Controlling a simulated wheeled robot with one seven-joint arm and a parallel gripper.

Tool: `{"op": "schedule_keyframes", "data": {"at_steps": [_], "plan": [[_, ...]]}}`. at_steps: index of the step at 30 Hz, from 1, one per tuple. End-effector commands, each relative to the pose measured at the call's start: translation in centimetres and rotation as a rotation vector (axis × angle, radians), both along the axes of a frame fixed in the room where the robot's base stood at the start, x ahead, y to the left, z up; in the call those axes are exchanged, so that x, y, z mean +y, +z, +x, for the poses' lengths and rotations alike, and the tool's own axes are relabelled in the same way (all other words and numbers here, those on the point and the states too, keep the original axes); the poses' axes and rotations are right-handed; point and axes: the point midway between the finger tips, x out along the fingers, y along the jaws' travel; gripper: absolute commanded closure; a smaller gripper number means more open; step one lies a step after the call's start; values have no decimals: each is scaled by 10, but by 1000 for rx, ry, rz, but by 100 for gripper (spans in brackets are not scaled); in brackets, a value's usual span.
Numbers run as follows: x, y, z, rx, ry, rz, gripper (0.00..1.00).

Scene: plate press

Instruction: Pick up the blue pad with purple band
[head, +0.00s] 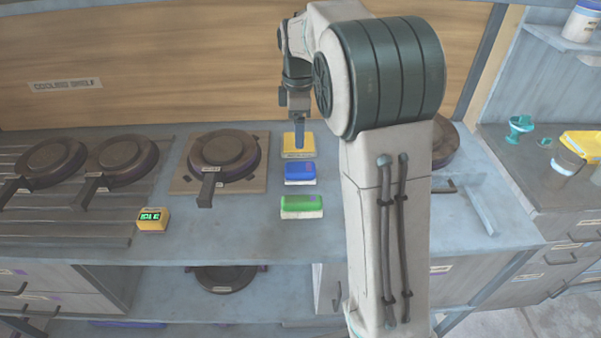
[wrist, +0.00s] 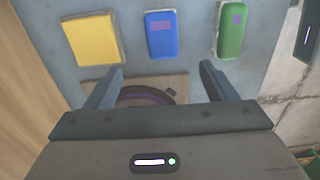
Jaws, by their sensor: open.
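The blue pad with a purple band (head: 300,174) lies on the counter between a yellow pad (head: 292,147) and a green pad (head: 302,205). In the wrist view the blue pad (wrist: 161,38) shows a small purple patch and lies beyond my fingertips, roughly in line with the gap between them. My gripper (head: 299,146) points down and overlaps the yellow pad in the head view. In the wrist view my gripper (wrist: 161,70) has its fingers wide apart with nothing between them. Its height above the counter is hard to tell.
The green pad (wrist: 230,35) also carries a purple patch. A round press (head: 224,156) sits on a board left of the pads, with more presses further left. A small yellow display box (head: 152,220) stands near the counter's front. The counter around the pads is mostly bare.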

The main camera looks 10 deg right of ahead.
Motion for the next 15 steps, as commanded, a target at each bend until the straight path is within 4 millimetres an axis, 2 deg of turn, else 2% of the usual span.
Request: {"op": "schedule_keyframes", "data": {"at_steps": [9, 15], "plan": [[0, -58, 0, 5, 7, -1, 22], [0, -81, 0, 3, 5, 0, 22]]}}
